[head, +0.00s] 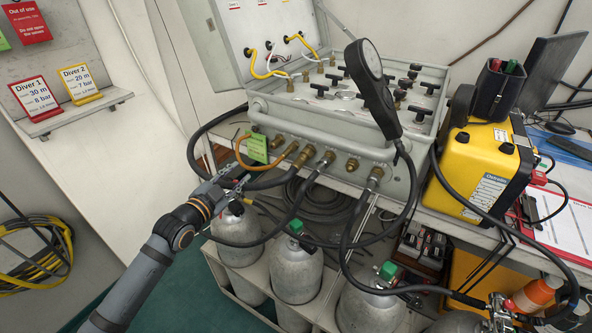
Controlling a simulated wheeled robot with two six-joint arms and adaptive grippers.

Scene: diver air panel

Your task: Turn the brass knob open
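The grey air panel (330,125) stands on the bench with its lid open. Brass fittings line its front, among them one at the middle (328,158) and one to its right (352,165). Small brass parts (334,80) and black T-handles (320,88) sit on its top face. I cannot tell which brass part is the knob. My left gripper (237,177) is at the panel's front left, just below a green tag (258,149). Its fingers are small and overlap hoses, so their opening and any contact are unclear.
A black gauge (372,75) on a hose rises before the panel's right side. Hoses cross the front. Grey cylinders (297,270) stand below the bench. A yellow case (480,165) is to the right. Cards (82,82) stand on a shelf at left.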

